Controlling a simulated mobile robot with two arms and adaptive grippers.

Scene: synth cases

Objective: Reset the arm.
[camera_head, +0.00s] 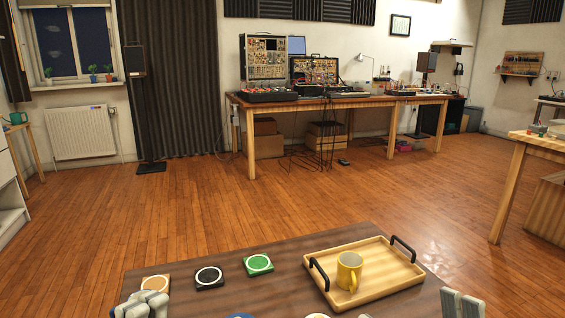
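My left gripper (143,304) is at the bottom left, over the near left corner of the dark wooden table (290,262). Only its grey finger parts show, bunched close together, and the frame edge cuts off the rest. My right gripper (462,304) is at the bottom right, beside the table's right edge. Two grey finger pads show side by side there, also cut off. No object is visible in either gripper. I cannot tell how far either is open.
A wooden tray (385,287) with black handles holds a yellow mug (349,271). Orange (155,283), black (209,277) and green (259,264) coasters lie to its left. Beyond is open wooden floor (200,215), a long desk (340,101) with equipment, and another table (540,143) at right.

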